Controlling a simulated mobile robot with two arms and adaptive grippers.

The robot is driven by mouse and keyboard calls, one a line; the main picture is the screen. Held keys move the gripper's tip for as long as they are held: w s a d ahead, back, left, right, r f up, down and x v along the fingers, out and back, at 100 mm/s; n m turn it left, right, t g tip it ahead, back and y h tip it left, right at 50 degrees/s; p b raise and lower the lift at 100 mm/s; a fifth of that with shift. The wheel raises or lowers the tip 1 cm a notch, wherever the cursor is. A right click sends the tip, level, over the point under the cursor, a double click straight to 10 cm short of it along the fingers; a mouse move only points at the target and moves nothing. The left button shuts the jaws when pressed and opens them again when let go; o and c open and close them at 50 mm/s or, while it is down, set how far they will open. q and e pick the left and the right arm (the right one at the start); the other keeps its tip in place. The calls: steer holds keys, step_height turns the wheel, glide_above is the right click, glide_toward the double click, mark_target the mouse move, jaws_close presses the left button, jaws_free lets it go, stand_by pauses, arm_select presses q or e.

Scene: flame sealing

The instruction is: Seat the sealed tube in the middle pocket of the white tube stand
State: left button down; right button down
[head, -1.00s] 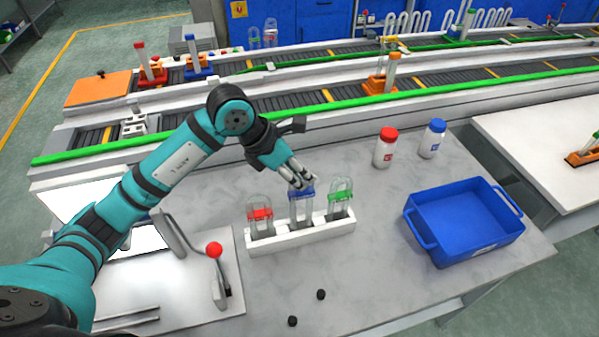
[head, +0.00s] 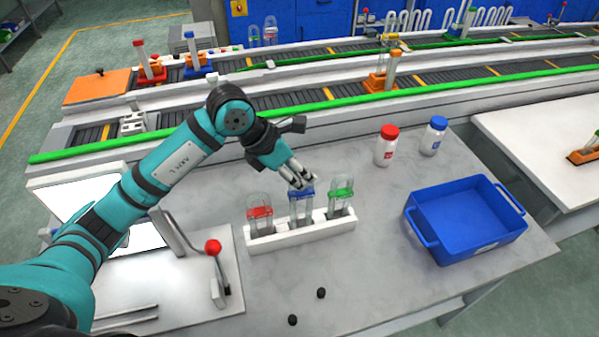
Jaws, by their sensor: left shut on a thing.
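The white tube stand (head: 290,238) stands on the grey worktable with a clear tube in each of its three pockets. The tube with the blue band (head: 301,207) is upright in the middle pocket. My left gripper (head: 300,186) is above the stand, shut on the top of this tube, and its fingers hide the tube's upper end. The tube with the red band (head: 260,213) is in the left pocket. The tube with the green band (head: 342,194) is in the right pocket. My right gripper is not in view.
A blue bin (head: 465,215) stands on the right of the table. A red-capped bottle (head: 387,147) and a blue-capped bottle (head: 433,137) stand behind it. A lever with a red knob (head: 213,247) is left of the stand. Conveyors run along the back.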

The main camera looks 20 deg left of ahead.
arm_select(q)
steer(key=shift+f+b, duration=1.65)
steer(key=shift+f, duration=0.1)
steer(key=c, duration=1.2)
jaws_free()
steer(key=shift+o, duration=0.2)
steer(key=shift+r, duration=0.1)
steer(key=shift+r+p, duration=1.35)
steer(key=shift+r, duration=0.85)
steer(key=shift+a+r, duration=0.25)
steer(key=shift+r, duration=0.2)
steer(key=v, duration=1.1)
steer(key=shift+s, duration=0.2)
